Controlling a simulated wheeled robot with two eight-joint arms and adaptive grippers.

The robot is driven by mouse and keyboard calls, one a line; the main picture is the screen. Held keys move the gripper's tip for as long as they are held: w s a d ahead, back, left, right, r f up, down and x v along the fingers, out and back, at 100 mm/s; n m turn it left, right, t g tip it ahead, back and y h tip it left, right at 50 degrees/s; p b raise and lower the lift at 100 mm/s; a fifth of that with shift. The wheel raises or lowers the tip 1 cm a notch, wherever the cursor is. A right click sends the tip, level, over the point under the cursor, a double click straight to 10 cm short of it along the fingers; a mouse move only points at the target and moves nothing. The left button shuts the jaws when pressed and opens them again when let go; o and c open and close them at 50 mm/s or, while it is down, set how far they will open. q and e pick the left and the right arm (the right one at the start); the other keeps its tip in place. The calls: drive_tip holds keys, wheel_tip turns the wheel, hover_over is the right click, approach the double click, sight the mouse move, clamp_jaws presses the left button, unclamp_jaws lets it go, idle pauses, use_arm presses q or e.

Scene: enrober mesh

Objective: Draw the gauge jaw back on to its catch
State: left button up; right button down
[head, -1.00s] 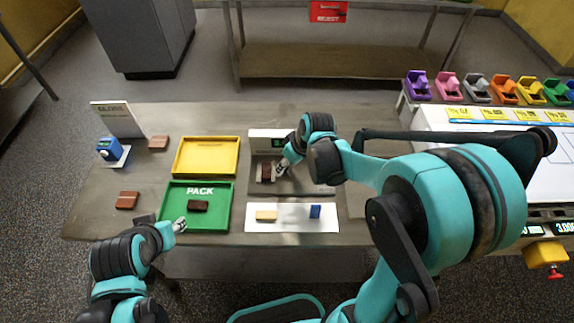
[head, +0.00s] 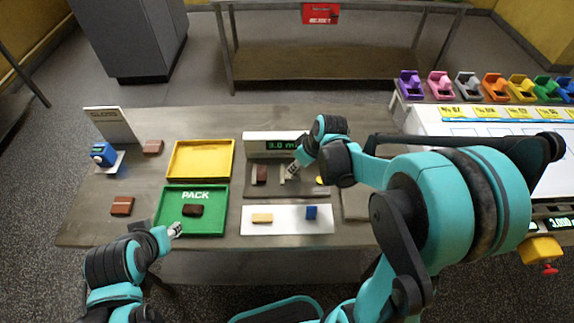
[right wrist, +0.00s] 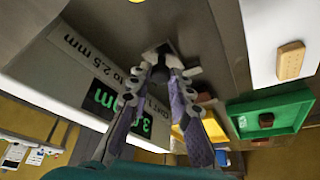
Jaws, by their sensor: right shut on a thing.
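The gauge (head: 275,145) stands at the back middle of the table, its green display reading 3.0 m. A brown piece (head: 261,174) sits on its dark bed (head: 262,192). The pale gauge jaw (head: 282,175) stands to the right of the piece, with a gap between them. My right gripper (head: 291,171) is shut on the jaw's dark knob, which shows between the fingertips in the right wrist view (right wrist: 163,72). A small yellow part (head: 320,180) shows at the bed's right end; I cannot tell if it is the catch. My left gripper (head: 175,230) is over the green tray's front edge; its fingers are too small to read.
The green PACK tray (head: 222,222) holds a dark piece. The yellow tray (head: 171,162) behind it is empty. A white mat (head: 287,227) carries a tan block and a blue block. Brown pieces (head: 122,206) and a blue device (head: 103,154) stand at left.

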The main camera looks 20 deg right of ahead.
drive_tip(key=shift+d, duration=0.15)
drive_tip(key=c, duration=1.4)
unclamp_jaws()
drive_tip(key=shift+s+d, duration=0.1)
drive_tip(key=shift+d, duration=0.05)
drive_tip(key=shift+o, duration=0.2)
drive_tip(key=v, duration=1.2)
drive_tip(key=s+a+m+t, duration=0.1)
drive_tip(key=s, duration=0.2)
drive_tip(key=s+a+f+m+t+h, duration=0.1)
drive_tip(key=s+a+m, duration=0.1)
drive_tip(key=s, duration=0.2)
drive_tip(key=s+a+m+h, duration=0.1)
drive_tip(key=s+m, duration=0.1)
drive_tip(key=s, duration=0.1)
drive_tip(key=shift+s+a+f+t, duration=0.25)
drive_tip(key=shift+f+t, duration=0.1)
drive_tip(key=shift+t, duration=0.05)
drive_tip(key=shift+s+f+m, duration=0.15)
drive_tip(key=shift+s+m, duration=0.15)
drive_tip(key=shift+m, duration=0.1)
